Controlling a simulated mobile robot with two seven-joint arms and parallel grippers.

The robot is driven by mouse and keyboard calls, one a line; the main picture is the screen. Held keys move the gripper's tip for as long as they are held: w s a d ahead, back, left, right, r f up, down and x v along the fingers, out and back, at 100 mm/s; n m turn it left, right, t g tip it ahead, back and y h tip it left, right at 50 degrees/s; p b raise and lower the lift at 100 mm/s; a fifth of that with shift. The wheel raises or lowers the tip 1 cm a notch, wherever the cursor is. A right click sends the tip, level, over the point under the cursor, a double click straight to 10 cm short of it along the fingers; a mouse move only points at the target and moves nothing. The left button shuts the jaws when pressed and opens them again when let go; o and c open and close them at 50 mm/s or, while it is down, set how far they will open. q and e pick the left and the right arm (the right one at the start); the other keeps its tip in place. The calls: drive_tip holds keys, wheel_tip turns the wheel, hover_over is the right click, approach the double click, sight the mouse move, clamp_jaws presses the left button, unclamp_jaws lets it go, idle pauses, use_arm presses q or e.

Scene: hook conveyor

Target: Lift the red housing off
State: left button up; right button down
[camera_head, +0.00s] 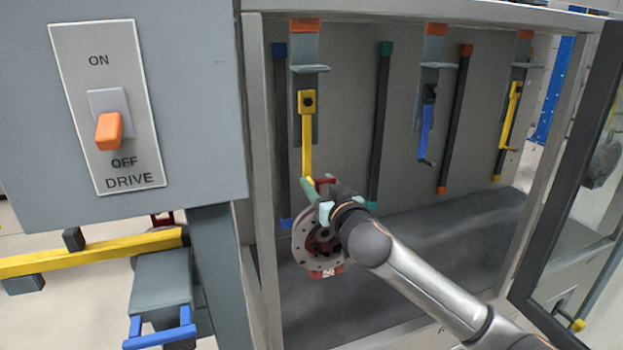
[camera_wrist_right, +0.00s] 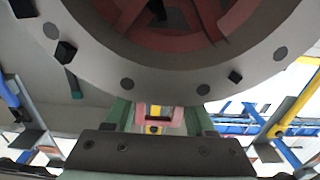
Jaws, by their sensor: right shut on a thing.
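The red housing (camera_head: 326,240), with a wide grey round flange, hangs upright below the yellow hook (camera_head: 307,140) at the left of the open cabinet. My right gripper (camera_head: 317,200) is shut on the red handle at its top, close to the hook's lower end. In the right wrist view the red handle (camera_wrist_right: 154,112) sits between the green fingers, and the flange (camera_wrist_right: 150,82) fills the upper part. The hook's tip is hidden by the gripper, so I cannot tell whether it still bears the housing. My left gripper is out of view.
A blue hook (camera_head: 427,125) and another yellow hook (camera_head: 511,110) hang empty to the right. The drive switch (camera_head: 108,130) points down at OFF. The cabinet's side post (camera_head: 255,130) is close left of the housing. An open glass door (camera_head: 575,180) stands right.

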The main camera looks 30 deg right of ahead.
drive_tip(key=f+b+v, duration=0.1)
drive_tip(key=b+v, duration=0.1)
drive_tip(key=v, duration=0.7)
drive_tip(key=shift+s, duration=0.2)
drive_tip(key=shift+s, duration=0.15)
drive_tip(key=p+v, duration=0.6)
idle(1.8)
drive_tip(key=shift+s, duration=0.1)
drive_tip(key=shift+f+p, duration=0.1)
drive_tip(key=shift+p, duration=0.2)
